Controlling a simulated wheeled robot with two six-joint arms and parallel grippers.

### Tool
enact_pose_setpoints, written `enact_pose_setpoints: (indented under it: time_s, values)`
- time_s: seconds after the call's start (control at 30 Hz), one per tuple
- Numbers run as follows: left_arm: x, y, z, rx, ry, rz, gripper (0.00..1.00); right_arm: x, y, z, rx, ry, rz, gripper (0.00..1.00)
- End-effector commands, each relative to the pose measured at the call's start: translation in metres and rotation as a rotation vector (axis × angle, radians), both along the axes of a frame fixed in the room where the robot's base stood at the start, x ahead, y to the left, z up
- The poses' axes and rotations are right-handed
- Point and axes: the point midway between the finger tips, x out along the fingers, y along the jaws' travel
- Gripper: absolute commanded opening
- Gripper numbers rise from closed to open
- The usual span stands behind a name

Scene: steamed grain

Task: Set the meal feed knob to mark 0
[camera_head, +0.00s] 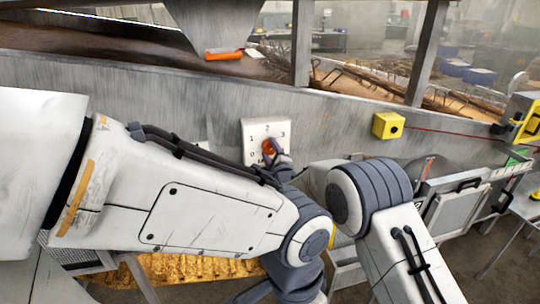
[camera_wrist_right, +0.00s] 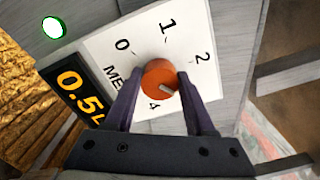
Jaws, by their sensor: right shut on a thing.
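The orange meal feed knob (camera_wrist_right: 157,76) sits on a white dial plate (camera_wrist_right: 140,32). The plate also shows in the head view (camera_head: 250,126). My right gripper (camera_wrist_right: 160,77) is shut on the knob, one dark finger on each side. In the wrist view the marks 0, 1, 2 and 4 are readable; 3 is hidden behind the right finger. The knob's pale pointer line is turned to the lower right, roughly toward the finger that hides 3, away from 0. In the head view the knob (camera_head: 268,146) is partly covered by the gripper. My left gripper is not in view.
A dark display with yellow text "0.5L" (camera_wrist_right: 80,92) lies beside the plate. A round white-green button (camera_wrist_right: 53,28) is near it. A yellow box (camera_head: 388,125) is mounted on the grey wall to the right. Yellow grain (camera_head: 190,268) lies below my arm.

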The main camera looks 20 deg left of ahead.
Motion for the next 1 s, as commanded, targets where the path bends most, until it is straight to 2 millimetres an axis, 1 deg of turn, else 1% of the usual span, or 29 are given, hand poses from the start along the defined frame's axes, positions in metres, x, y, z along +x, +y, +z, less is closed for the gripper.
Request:
enact_pose_setpoints:
  time_s: [0.03, 0.4, 0.7, 1.0]
  values:
    - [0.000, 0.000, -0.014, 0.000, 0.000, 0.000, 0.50, 0.000, 0.000, -0.006, -0.026, -0.019, 0.000, 0.00]
    - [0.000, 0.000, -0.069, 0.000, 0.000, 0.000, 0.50, -0.001, 0.001, -0.008, -0.305, -0.209, 0.001, 0.00]
    - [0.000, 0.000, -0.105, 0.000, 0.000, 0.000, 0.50, -0.001, 0.001, -0.008, -0.542, -0.368, 0.001, 0.00]
    - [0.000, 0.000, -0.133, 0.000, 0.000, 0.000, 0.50, 0.000, 0.000, -0.008, -0.777, -0.527, 0.001, 0.00]
